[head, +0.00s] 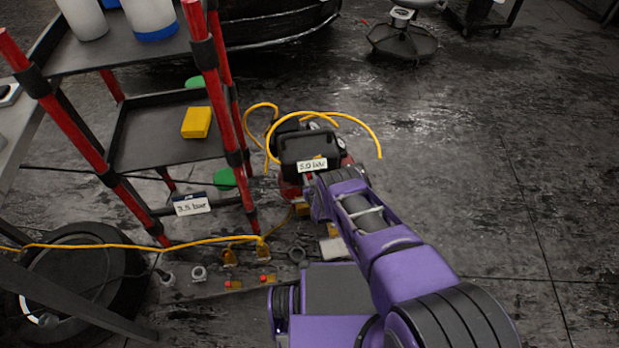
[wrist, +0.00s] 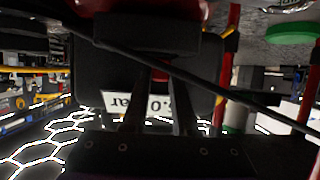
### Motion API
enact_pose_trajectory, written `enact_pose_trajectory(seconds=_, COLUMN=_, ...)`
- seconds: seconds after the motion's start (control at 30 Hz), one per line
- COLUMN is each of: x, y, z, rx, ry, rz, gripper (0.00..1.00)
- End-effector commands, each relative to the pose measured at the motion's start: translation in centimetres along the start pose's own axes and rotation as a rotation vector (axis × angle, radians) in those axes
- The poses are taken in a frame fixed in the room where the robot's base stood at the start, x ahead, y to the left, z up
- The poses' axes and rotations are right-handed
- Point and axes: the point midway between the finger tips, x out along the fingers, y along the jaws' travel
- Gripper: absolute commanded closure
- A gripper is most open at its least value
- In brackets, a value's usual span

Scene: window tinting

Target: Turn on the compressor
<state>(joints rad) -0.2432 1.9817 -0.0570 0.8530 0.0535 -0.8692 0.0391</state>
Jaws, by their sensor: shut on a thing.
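The compressor (head: 297,148), dark on top with red low down, stands on the floor right of the red-posted shelf. A white label (head: 312,166) on it reads about 5.0 bar; the wrist view shows this label (wrist: 135,104) upside down, partly covered by my fingers. My arm reaches down to the compressor's near side, and my gripper (wrist: 160,78) is close against its dark front. The fingers are shut on a small red part (wrist: 161,70), apparently the compressor's switch. The fingertips are hidden in the head view, and the switch's position cannot be told.
A shelf (head: 165,152) with red posts stands close on the left, holding a yellow block (head: 196,122). A yellow hose (head: 352,122) curls over the compressor. A 3.5 bar label (head: 192,205) and small fittings (head: 265,278) lie lower left.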

Motion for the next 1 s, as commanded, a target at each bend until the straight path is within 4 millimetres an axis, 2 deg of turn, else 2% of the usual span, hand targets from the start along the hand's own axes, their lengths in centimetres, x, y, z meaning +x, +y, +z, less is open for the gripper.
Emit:
enact_pose_trajectory(seconds=0.8, x=0.1, y=0.1, z=-0.2, rx=0.000, ry=0.003, rz=0.000, gripper=1.00)
enact_pose_trajectory(seconds=0.87, x=0.1, y=0.5, z=-0.2, rx=0.000, ry=0.003, rz=0.001, gripper=1.00)
enact_pose_trajectory(seconds=1.0, x=0.1, y=2.5, z=-0.2, rx=0.001, ry=0.003, rz=0.004, gripper=1.00)
